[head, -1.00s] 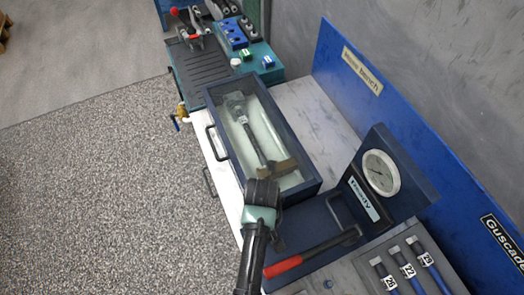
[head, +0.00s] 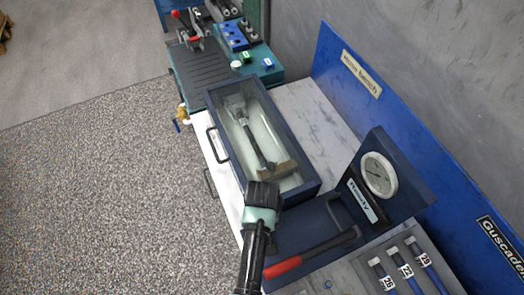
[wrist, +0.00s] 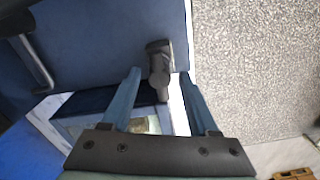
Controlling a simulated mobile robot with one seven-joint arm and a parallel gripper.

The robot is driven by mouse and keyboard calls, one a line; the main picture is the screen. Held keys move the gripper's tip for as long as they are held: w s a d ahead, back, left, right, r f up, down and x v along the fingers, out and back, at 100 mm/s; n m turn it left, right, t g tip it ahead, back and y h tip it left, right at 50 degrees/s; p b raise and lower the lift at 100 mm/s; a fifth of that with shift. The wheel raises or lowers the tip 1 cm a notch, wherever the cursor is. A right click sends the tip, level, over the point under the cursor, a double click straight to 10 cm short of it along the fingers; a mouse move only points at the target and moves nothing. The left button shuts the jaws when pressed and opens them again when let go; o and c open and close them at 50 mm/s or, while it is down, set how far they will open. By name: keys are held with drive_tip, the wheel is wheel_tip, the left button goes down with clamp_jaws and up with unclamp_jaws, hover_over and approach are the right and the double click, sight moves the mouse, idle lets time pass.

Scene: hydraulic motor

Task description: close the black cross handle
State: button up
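In the wrist view, a black handle (wrist: 158,62) sticks out from the edge of a dark blue housing and lies between my finger tips. A cross shape cannot be made out clearly from this angle. My gripper (wrist: 160,74) is open, with one blue finger on each side of the handle; contact is not clear. In the head view my gripper's black hand (head: 263,196) is beside the front edge of the gauge unit (head: 300,232). Its fingers and the black handle are hidden there.
A glass-topped dark blue box (head: 303,160) stands just beyond my gripper. A red-gripped lever (head: 285,266) lies close on the right, near a round gauge (head: 379,175). Labelled blue-handled parts (head: 405,270) are at lower right. The speckled floor (head: 100,200) at left is clear.

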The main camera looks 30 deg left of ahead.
drive_tip(key=shift+r, duration=0.1)
wheel_tip(320, 180, up, 13)
drive_tip(key=b, duration=0.1)
idle(0.6)
idle(0.5)
